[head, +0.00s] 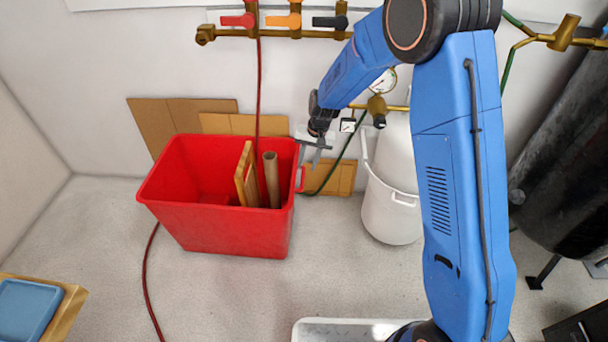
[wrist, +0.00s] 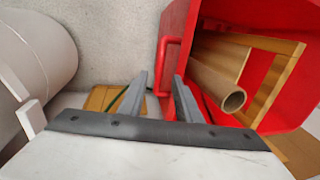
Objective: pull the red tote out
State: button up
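The red tote (head: 220,228) stands on the floor against the back wall, with a wooden frame (head: 244,172) and a cardboard tube (head: 271,180) in it. Its red loop handle (head: 301,179) is on the right side wall. In the wrist view the tote (wrist: 178,22) is at upper right, and the handle (wrist: 172,52) shows between the fingertips or just beyond them. My gripper (head: 318,150) is open and empty, just right of the tote's rim. In the wrist view its two fingers (wrist: 160,82) are apart. I cannot tell whether they touch the handle.
A white bucket (head: 391,214) stands right of the tote, close to my gripper. Cardboard sheets (head: 154,125) lean on the wall behind. A red hose (head: 147,280) runs down to the floor. Valves and pipes (head: 293,33) are above.

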aim_at(303, 178)
jog(key=f, duration=0.3)
jog(key=a+f, duration=0.1)
jog(key=f, duration=0.2)
jog(key=shift+a+f, duration=0.15)
jog(key=shift+f, duration=0.05)
jog(key=shift+c, duration=0.4)
grip_shut()
